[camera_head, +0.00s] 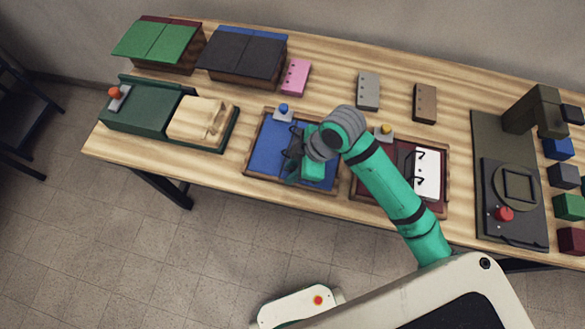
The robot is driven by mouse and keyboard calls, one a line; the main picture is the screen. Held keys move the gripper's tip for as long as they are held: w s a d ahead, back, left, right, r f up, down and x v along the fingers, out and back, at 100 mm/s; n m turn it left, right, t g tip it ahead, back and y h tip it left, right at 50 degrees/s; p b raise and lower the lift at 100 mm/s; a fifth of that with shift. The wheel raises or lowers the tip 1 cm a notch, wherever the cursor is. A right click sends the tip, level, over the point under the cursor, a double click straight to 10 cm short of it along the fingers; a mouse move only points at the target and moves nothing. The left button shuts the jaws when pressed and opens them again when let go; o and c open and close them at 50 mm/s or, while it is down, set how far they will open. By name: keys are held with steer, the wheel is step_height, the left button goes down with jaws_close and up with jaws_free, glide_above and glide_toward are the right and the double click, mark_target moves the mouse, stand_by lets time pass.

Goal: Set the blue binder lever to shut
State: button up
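The blue binder (265,153) lies in a wooden tray at the middle of the table. Its lever has a blue knob (284,108) on a light grey block at the tray's back edge. Whether the lever stands open or shut is too small to tell. My gripper (291,152) is over the right half of the blue binder, in front of the knob and apart from it in the picture. My green arm and grey wrist hide the right part of the binder and any rings there. The fingers are dark and small, so their opening is unclear.
Right of it, a dark red binder (369,182) holds white paper (428,173) and has a yellow knob (386,128). Pink (296,77), grey (368,91) and brown (424,103) blocks lie behind.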

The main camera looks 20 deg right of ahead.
jaws_close()
steer(key=shift+s+d+t+y, duration=0.15)
steer(key=shift+d+t+y, duration=0.05)
steer(key=shift+t+y, duration=0.35)
jaws_free()
steer(key=v, duration=1)
steer(key=shift+d+r, duration=0.2)
steer(key=shift+r, duration=0.15)
